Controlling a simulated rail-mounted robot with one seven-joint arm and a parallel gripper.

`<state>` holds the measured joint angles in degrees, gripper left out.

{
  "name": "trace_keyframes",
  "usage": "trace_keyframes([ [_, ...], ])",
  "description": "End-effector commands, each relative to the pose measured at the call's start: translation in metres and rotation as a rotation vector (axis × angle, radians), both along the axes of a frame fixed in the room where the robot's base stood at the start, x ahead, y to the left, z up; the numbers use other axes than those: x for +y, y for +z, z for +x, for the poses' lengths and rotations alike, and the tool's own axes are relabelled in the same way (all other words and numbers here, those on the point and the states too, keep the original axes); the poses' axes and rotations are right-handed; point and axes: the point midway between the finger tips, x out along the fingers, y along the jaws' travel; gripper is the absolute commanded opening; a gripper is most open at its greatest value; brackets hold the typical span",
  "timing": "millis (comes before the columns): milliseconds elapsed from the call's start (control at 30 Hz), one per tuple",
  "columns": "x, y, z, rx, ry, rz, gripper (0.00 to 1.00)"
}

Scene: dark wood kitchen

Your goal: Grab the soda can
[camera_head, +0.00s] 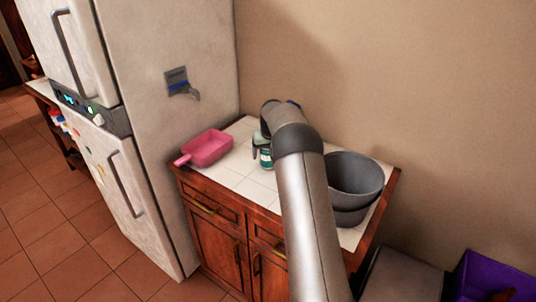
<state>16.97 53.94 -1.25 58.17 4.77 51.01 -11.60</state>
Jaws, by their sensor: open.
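A small teal and white can-like object (266,158) stands upright on the white tiled counter top (236,180), just left of my arm. It looks like the soda can, but its label is too small to read. My arm reaches over the counter and bends down at its far end, above this object. My gripper (259,142) is open and mostly hidden; a grey-green part that seems to belong to it shows at the object's upper left. Whether it touches the object I cannot tell.
A pink pan-like dish (207,148) lies left on the counter, beside the fridge (165,130). Stacked grey pots (355,180) stand close to the right of my arm. A wall is behind. A purple bin (490,275) is at the lower right.

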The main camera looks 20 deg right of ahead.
Motion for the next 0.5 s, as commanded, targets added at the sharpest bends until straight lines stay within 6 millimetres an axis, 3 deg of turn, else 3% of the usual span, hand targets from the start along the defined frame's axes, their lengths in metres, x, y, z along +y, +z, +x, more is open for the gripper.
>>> trace_keyframes([
  [67,0.0001,0.0002,0.0000,0.000,0.000,0.000,0.80],
  [233,0.0000,0.0003,-0.0001,0.000,0.000,0.000,0.35],
  [500,0.0000,0.0006,-0.0001,0.000,0.000,0.000,0.33],
])
